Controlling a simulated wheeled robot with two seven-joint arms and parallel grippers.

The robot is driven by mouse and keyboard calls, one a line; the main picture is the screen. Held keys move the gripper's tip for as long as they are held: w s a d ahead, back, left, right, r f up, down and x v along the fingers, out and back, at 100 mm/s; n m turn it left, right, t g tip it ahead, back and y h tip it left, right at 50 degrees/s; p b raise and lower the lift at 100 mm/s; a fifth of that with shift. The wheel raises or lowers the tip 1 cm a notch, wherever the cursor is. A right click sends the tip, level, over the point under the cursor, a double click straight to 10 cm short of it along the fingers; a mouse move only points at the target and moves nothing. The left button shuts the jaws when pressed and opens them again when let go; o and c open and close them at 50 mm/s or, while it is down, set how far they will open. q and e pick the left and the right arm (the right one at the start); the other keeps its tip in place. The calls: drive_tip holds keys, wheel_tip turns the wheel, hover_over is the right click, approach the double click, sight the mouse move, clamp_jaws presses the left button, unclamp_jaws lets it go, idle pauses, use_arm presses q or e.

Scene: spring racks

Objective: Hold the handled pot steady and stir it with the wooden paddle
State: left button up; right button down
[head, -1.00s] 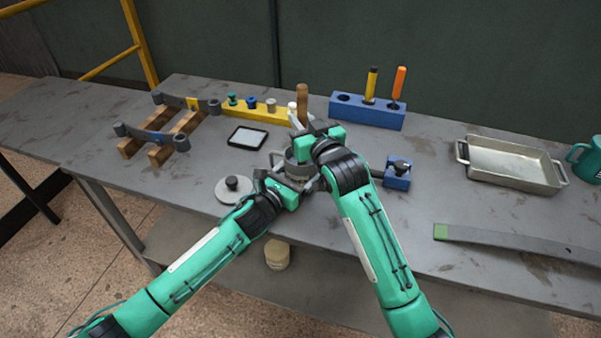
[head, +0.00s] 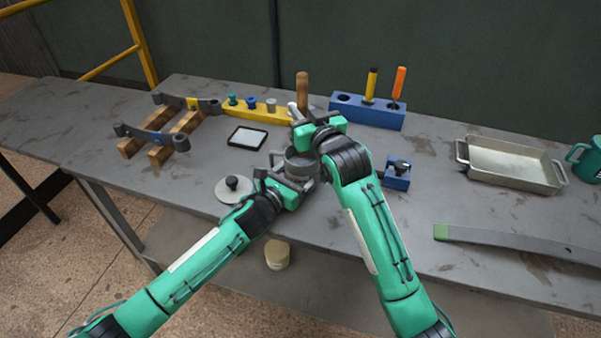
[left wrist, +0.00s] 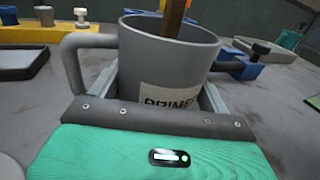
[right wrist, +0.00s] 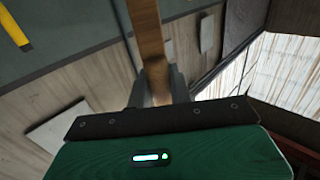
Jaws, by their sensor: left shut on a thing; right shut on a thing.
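The grey handled pot (head: 302,162) stands on the bench, partly hidden by my grippers in the head view. In the left wrist view the pot (left wrist: 165,62) is upright, with a "PRIMER" label and its handle at the left. My left gripper (head: 283,178) is shut on the pot. The wooden paddle (head: 302,88) stands upright above the pot; in the left wrist view its shaft (left wrist: 173,18) goes down inside the rim. My right gripper (head: 308,128) is shut on the paddle, whose shaft (right wrist: 150,45) shows between its fingers in the right wrist view. The paddle's lower end is hidden.
A round lid (head: 233,190) lies left of the pot. A dark-framed tablet (head: 248,138), a yellow rack (head: 262,112) and a blue block (head: 365,113) with tools stand behind. A small blue fixture (head: 397,178) is close on the right; a metal tray (head: 510,168) is farther right.

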sight(305, 90)
drive_tip(key=shift+r, duration=3)
use_arm(q)
drive_tip(key=o, duration=1.3)
drive_tip(key=shift+c, duration=0.2)
drive_tip(key=v, duration=1.2)
